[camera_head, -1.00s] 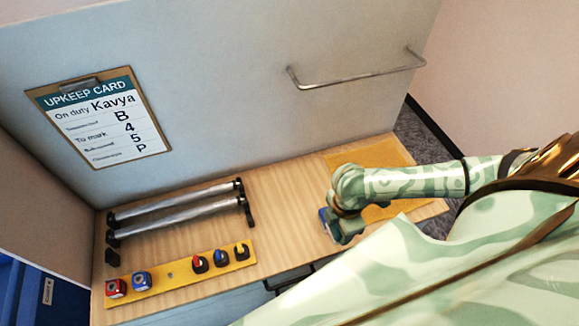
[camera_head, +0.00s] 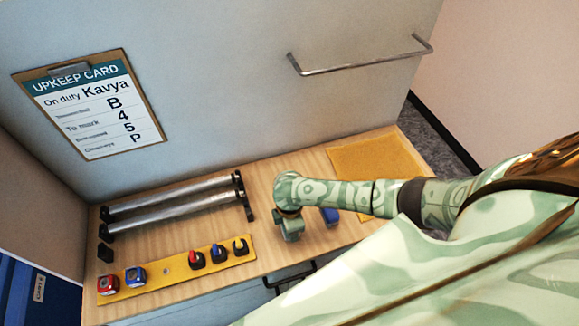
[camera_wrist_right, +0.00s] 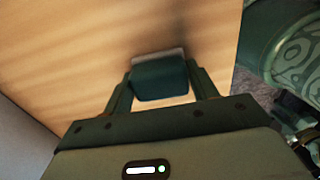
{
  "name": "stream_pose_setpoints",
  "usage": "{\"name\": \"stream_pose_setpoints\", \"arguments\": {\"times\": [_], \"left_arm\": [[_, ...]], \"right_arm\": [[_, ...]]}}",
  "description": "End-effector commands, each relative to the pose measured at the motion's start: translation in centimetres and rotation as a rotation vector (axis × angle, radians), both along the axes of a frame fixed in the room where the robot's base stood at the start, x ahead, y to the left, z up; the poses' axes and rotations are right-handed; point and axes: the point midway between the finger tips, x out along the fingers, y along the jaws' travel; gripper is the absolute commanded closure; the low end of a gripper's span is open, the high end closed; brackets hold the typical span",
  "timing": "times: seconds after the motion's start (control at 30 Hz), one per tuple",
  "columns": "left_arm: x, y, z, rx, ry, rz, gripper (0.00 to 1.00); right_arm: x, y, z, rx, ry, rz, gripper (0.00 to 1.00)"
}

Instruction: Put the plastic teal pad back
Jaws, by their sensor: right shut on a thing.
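The teal pad (camera_wrist_right: 158,78) shows in the right wrist view as a dark teal block with a pale grey edge. My right gripper (camera_wrist_right: 160,92) is shut on it, one finger on each side. In the head view my right gripper (camera_head: 290,230) is over the wooden table, right of the yellow strip; the pad cannot be made out there. Whether the pad touches the table I cannot tell. My left gripper is not in view.
A yellow strip (camera_head: 160,280) holds red, blue and yellow-topped pieces, with a bare gap in its middle. Two metal rollers (camera_head: 170,205) lie behind it. A blue block (camera_head: 330,216) stands right of my gripper, near a yellow mat (camera_head: 375,160). An upkeep card (camera_head: 92,105) hangs on the wall.

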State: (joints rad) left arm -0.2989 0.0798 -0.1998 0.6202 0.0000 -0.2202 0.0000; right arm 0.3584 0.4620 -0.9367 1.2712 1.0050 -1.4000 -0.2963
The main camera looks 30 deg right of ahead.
Motion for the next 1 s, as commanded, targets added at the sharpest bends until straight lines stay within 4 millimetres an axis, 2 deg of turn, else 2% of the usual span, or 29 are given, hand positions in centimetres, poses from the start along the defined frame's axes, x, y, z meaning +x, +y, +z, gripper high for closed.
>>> {"name": "stream_pose_setpoints", "arguments": {"times": [0.17, 0.2, 0.23, 0.27, 0.53, 0.63, 1.0], "left_arm": [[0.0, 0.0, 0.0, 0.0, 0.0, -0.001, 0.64], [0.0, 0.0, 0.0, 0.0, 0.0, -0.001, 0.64], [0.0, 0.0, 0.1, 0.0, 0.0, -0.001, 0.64], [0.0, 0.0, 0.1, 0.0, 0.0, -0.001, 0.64], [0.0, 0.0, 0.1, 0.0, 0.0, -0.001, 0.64], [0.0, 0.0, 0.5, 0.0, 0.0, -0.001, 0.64], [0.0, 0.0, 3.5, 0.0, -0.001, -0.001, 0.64]], "right_arm": [[0.0, 0.0, 0.0, 0.0, 0.0, -0.001, 0.64], [-0.1, 0.0, 0.0, -0.001, 0.0, -0.001, 0.31], [-0.1, 0.0, 0.0, -0.001, 0.0, -0.001, 0.23], [-0.1, 0.0, 0.0, -0.001, 0.0, -0.001, 0.21], [0.0, 0.0, 0.1, 0.0, 0.0, -0.001, 0.21], [0.0, -0.1, 1.0, 0.0, -0.001, -0.001, 0.21], [0.0, -0.1, 9.2, 0.002, -0.001, -0.001, 0.21]]}}
